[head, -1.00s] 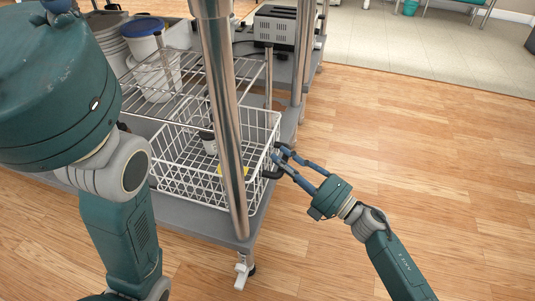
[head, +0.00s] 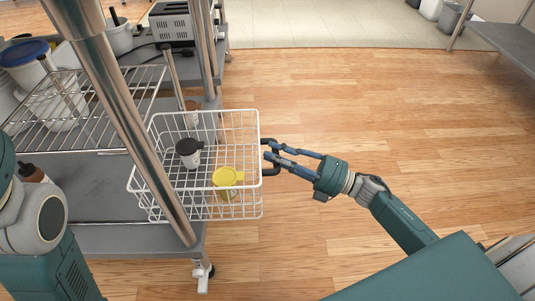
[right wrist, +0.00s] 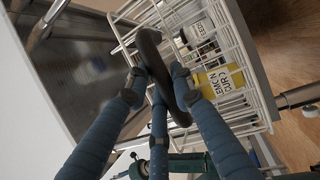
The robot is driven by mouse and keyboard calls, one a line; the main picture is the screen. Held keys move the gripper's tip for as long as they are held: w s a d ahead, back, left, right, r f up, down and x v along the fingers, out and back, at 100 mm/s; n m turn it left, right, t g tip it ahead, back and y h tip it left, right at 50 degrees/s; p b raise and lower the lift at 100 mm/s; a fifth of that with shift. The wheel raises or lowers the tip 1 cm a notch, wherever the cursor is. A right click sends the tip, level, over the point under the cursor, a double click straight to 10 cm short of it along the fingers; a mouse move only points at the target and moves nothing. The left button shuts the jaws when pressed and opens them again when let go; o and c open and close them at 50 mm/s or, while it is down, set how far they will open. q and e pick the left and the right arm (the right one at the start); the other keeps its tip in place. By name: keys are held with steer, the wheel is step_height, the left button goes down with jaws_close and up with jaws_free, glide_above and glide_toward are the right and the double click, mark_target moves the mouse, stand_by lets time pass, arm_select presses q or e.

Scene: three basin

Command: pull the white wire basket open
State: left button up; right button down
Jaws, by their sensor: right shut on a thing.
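The white wire basket (head: 240,122) sticks out to the right past the edge of the steel rack's lower shelf in the head view. A yellow container (head: 227,180) and a white cup with a dark lid (head: 189,152) stand inside it. My right gripper (head: 268,156) is shut on the basket's black handle, at its right side. In the right wrist view the fingers (right wrist: 160,85) close around the dark handle (right wrist: 152,60), with the basket (right wrist: 240,60) just behind it. My left gripper is out of view; only part of the left arm shows at the left edge.
A steel post (head: 135,125) stands in front of the basket. A wire rack shelf (head: 85,115) sits to its left, with a toaster (head: 178,22) behind. Wooden floor (head: 340,100) to the right is clear. A grey table (head: 500,38) stands at upper right.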

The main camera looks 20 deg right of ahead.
steer(key=shift+f, duration=0.1)
steer(key=c, duration=1.5)
jaws_free()
steer(key=shift+o, duration=0.2)
steer(key=v, duration=1.2)
